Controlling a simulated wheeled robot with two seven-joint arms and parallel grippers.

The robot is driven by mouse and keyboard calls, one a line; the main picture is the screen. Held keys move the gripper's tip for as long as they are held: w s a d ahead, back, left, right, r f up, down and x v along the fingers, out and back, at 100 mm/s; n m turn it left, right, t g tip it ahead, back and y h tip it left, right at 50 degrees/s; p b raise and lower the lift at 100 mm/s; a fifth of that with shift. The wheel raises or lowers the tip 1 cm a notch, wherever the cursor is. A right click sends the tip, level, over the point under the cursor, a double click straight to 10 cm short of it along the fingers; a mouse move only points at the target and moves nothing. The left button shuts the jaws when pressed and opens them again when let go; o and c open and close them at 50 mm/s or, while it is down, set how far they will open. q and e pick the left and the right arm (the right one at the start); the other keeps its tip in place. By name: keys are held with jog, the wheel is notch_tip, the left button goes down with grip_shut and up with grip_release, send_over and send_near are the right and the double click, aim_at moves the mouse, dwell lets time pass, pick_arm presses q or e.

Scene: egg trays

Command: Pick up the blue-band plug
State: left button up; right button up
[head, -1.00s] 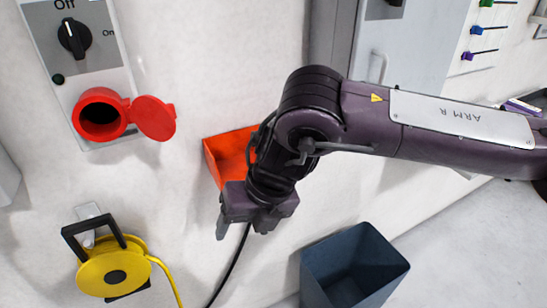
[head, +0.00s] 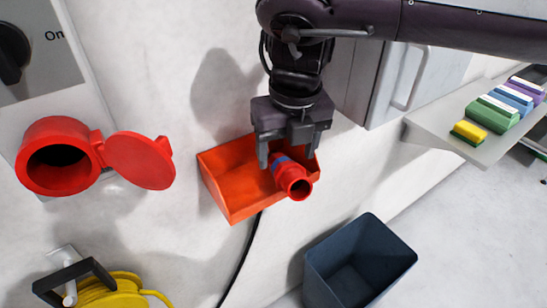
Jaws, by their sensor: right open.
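The blue-band plug (head: 293,180) is a red cylinder with a blue band and a dark round opening at its near end. It lies tilted in the right part of the orange wall tray (head: 230,207). My right gripper (head: 288,160) is open just above the plug, with its fingers pointing down, one on each side of it. Whether a finger touches the plug I cannot tell. My left gripper is not in view.
A red socket (head: 57,157) with its lid open is on the wall panel at left. Below it hangs a yellow cable reel (head: 108,290). A dark blue bin (head: 385,250) stands below right. A shelf (head: 480,150) with coloured blocks is at right. A black cable (head: 240,262) hangs below the tray.

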aim_at(287, 162)
jog(key=shift+w+f, duration=0.1)
jog(key=shift+f, duration=0.3)
notch_tip(287, 162, down, 2)
jog(key=shift+w+f, duration=0.15)
jog(key=shift+f, duration=0.1)
jog(key=f, duration=0.1)
jog(key=w+f+p, duration=0.1)
jog(key=f, duration=0.1)
jog(key=shift+w+f, duration=0.15)
jog(key=shift+f, duration=0.15)
jog(key=shift+a+f, duration=0.1)
jog(key=shift+f, duration=0.15)
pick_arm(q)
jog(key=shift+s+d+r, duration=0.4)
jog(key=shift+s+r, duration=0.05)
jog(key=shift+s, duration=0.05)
pick_arm(e)
jog(key=c, duration=1.1)
